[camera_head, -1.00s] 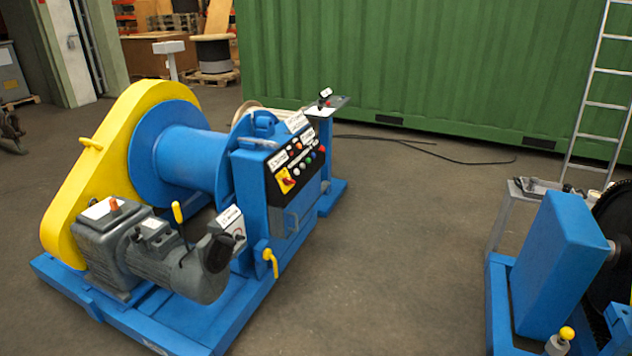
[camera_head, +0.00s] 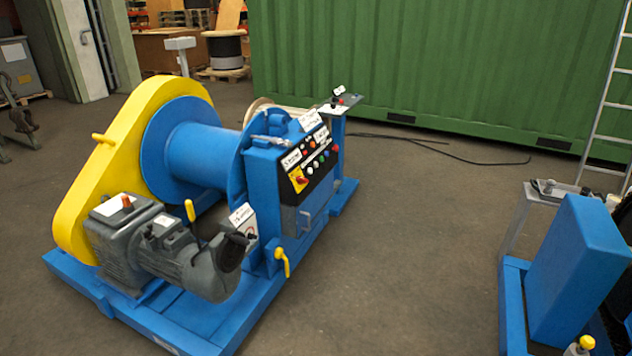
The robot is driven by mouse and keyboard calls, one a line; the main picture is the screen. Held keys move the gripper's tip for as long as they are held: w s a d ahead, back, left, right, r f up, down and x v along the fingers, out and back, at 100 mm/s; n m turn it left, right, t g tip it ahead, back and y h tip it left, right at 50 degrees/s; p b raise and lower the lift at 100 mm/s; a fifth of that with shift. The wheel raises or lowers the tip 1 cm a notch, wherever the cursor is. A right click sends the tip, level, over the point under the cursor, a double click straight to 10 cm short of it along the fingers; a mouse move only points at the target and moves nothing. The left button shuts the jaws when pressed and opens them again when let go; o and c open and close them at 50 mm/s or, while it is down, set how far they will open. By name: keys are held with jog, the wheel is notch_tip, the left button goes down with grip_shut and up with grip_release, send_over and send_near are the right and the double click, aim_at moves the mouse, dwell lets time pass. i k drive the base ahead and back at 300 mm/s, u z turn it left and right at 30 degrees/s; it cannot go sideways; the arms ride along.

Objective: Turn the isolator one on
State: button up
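The blue and yellow winch machine (camera_head: 190,140) stands left of centre on the floor. Its black control panel (camera_head: 312,163) faces right and carries several coloured buttons. A red rotary switch on a yellow plate (camera_head: 299,179) sits at the panel's lower left; its position is too small to read. A second small panel with a dark knob (camera_head: 249,235) sits lower, beside the motor, partly hidden by the motor's end. I cannot read which label says isolator one. My gripper is not in view.
A yellow-handled lever (camera_head: 282,262) hangs on the machine's near corner. Another blue machine (camera_head: 570,270) stands at the right edge. Open concrete floor (camera_head: 410,250) lies between them. A green container (camera_head: 440,70), a ladder (camera_head: 607,100) and a dark cable (camera_head: 440,148) are behind.

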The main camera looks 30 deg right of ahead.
aim_at(300, 180)
jog(key=u, duration=0.05)
jog(key=i, duration=1)
jog(key=z, duration=0.05)
